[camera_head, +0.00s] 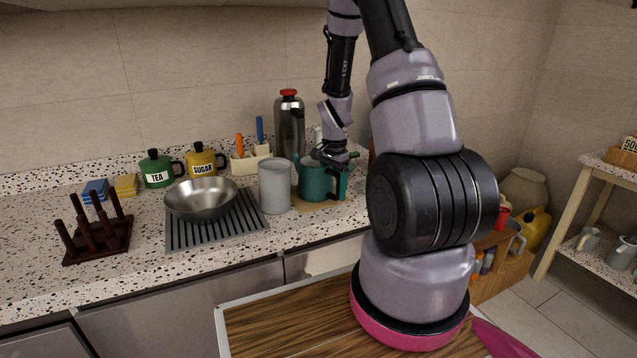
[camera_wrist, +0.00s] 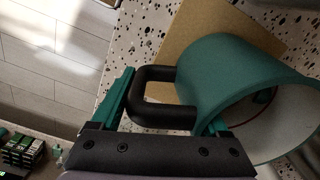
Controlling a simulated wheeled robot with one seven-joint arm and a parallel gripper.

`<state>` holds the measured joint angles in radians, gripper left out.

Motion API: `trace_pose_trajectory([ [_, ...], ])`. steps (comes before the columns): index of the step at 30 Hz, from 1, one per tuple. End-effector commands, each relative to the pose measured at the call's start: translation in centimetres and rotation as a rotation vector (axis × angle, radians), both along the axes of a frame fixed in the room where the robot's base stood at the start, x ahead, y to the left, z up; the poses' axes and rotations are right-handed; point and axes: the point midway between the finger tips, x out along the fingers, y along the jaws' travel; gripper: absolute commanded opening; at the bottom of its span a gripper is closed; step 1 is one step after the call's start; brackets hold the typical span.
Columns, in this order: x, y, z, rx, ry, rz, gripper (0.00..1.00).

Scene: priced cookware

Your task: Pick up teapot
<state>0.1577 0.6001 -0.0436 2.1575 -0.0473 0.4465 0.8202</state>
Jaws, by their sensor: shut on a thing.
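The exact contact is partly hidden.
A grey canister (camera_head: 275,187) stands close left of the teapot. A metal bowl (camera_head: 201,199) sits on a ribbed mat (camera_head: 217,230). A tall steel flask (camera_head: 290,128) and a utensil holder (camera_head: 250,160) stand behind. A wooden board (camera_head: 290,325) lies in front.

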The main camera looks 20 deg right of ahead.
Motion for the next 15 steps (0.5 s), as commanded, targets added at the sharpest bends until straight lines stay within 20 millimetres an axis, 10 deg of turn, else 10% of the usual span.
trace_pose_trajectory([
  [15,0.14,-0.03,0.91,-0.002,-0.004,0.001,0.00],
])
